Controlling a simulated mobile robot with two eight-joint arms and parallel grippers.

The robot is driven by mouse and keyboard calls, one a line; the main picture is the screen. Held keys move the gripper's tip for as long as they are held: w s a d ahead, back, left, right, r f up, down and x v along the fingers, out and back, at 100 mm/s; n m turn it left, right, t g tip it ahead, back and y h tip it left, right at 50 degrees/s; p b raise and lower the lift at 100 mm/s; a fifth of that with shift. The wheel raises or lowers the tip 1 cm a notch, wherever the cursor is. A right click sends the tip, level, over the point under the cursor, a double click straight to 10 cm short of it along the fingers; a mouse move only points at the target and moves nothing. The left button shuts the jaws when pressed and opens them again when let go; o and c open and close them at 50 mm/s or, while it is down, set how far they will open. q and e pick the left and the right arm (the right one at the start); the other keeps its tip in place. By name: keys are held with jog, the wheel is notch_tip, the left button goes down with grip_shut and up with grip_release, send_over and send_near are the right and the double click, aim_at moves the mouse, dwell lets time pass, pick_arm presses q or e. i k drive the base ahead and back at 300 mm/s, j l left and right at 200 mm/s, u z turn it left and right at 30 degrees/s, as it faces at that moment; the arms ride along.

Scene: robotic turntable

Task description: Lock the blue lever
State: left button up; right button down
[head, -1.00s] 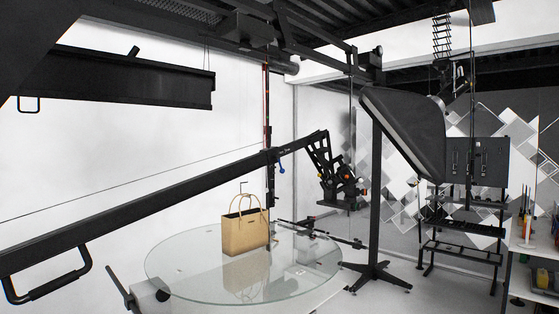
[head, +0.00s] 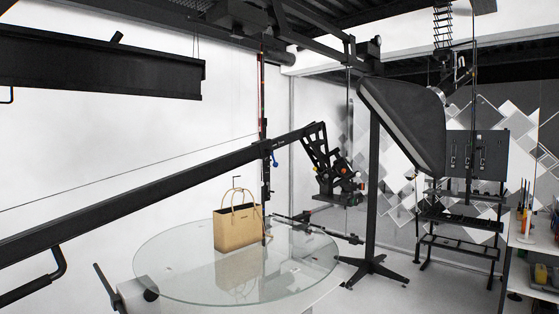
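A small blue lever (head: 275,158) sits on the joint where a long black boom (head: 150,183) crosses a thin vertical pole. It is small in the head view, and I cannot tell from its pose whether it is locked. Neither of my grippers shows in the head view, so I cannot tell their distance from the lever.
A round glass turntable (head: 180,285) stands in front, bearing a tan handbag (head: 238,228). A softbox light (head: 405,125) on a black stand is to the right. A shelf (head: 532,245) with small items is at the right edge.

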aim_at(268, 149)
jog(key=i+l, duration=0.2)
jog(key=i, duration=0.25)
jog(key=i+l+u, duration=0.15)
jog(key=i, duration=0.35)
jog(key=i+l, duration=0.3)
jog(key=i, duration=0.15)
jog(key=i+l+u, duration=0.1)
jog(key=i+l, duration=0.15)
jog(key=i, duration=0.2)
